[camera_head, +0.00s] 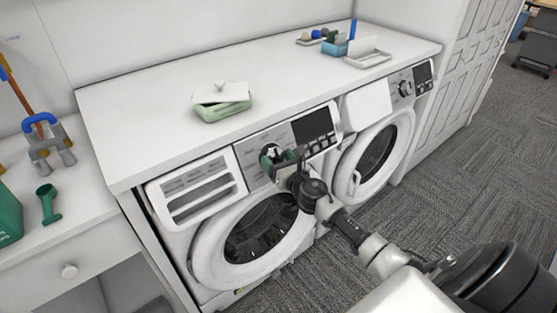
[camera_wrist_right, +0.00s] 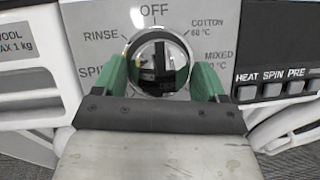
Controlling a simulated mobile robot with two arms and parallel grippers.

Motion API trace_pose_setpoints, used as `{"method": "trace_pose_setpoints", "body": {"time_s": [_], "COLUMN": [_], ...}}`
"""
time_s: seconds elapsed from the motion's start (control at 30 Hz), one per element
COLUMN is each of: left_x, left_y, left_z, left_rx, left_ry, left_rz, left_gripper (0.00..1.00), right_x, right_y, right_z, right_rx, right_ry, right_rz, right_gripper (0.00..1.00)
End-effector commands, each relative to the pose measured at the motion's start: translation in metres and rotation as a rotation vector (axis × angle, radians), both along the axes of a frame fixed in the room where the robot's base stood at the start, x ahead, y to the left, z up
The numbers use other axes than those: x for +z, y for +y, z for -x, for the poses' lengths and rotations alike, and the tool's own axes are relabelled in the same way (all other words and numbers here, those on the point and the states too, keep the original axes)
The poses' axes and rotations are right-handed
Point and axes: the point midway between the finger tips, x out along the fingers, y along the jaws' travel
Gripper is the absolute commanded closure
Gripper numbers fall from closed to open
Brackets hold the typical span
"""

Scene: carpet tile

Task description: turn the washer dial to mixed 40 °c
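The washer dial (camera_wrist_right: 158,62) is a round shiny knob on the left washer's (camera_head: 240,240) control panel. Labels OFF, RINSE, SPIN, COTTON and MIXED surround it; MIXED is at its right, and its temperature text is partly hidden. My right gripper (camera_wrist_right: 160,72) has its green fingers on either side of the dial, left and right. I cannot tell whether they touch it. In the head view my right gripper (camera_head: 279,159) is at the panel and covers part of the dial. My left gripper is not in view.
Right of the dial are a row of buttons (camera_wrist_right: 271,89) and a dark display (camera_head: 312,125). A second washer (camera_head: 376,150) stands at right. A green lidded dish (camera_head: 222,106) and a tray (camera_head: 368,59) sit on the white countertop (camera_head: 150,110). Carpeted floor lies in front.

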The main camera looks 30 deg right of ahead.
Motion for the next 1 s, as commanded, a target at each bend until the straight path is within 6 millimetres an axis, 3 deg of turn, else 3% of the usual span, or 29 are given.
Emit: {"method": "trace_pose_setpoints", "body": {"time_s": [0.03,0.2,0.57,1.0], "left_x": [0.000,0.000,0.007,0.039], "left_y": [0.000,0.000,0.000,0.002], "left_z": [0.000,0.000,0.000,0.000], "left_rx": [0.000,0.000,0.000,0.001], "left_ry": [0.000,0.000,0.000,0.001], "left_rz": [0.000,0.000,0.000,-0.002], "left_gripper": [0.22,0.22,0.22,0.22], "right_x": [0.000,0.000,0.002,0.005], "right_y": [0.000,0.000,0.001,0.004], "right_z": [0.000,0.000,0.000,0.000], "right_rx": [0.000,0.000,-0.031,-0.193], "right_ry": [0.000,0.000,0.006,0.031], "right_rz": [0.000,0.000,-0.062,-0.378], "right_gripper": [0.36,0.59,0.59,0.59]}}
